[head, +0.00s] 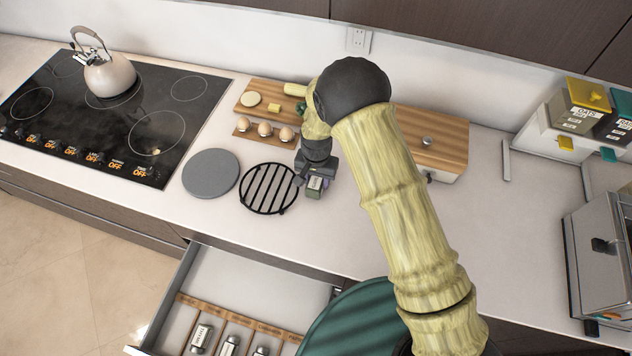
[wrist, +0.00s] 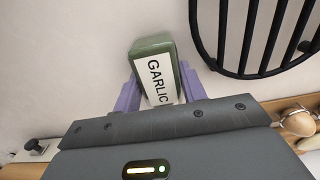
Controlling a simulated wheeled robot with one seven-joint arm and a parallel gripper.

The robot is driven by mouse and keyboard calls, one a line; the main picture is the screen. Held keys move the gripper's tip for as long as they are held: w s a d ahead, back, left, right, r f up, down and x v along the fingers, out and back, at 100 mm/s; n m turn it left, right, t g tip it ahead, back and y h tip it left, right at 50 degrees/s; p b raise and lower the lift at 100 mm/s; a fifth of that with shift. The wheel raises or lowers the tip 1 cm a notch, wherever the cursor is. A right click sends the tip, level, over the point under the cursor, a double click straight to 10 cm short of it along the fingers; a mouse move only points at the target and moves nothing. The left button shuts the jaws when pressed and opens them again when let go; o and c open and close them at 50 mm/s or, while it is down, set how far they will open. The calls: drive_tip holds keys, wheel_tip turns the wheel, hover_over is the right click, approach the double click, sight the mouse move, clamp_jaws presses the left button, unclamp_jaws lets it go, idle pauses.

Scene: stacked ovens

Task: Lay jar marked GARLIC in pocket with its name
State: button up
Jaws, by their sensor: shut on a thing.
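The jar marked GARLIC (wrist: 154,68) is a small green jar with a white label, seen close up in the wrist view. My gripper (wrist: 158,92) is shut on it, with a purple finger on each side. In the head view my gripper (head: 317,177) and the jar (head: 314,188) are over the counter, just right of the black trivet. I cannot tell whether the jar touches the counter. The open drawer (head: 222,262) at the bottom holds a wooden rack (head: 240,318) with name-marked pockets. Several jars (head: 201,338) lie in it. The pocket names are too small to read.
The black trivet (head: 268,188) and a grey round plate (head: 211,174) lie on the counter beside the jar. Eggs (head: 265,130) in a wooden holder and a cutting board stand behind. A bread box (head: 430,140) is to the right. A stove with a kettle (head: 108,75) is at left.

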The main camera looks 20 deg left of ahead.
sight(317, 178)
drive_tip(key=shift+w, duration=0.1)
drive_tip(key=shift+r, duration=0.35)
wheel_tip(317, 178, up, 9)
drive_tip(key=b, duration=0.3)
drive_tip(key=shift+r, duration=0.15)
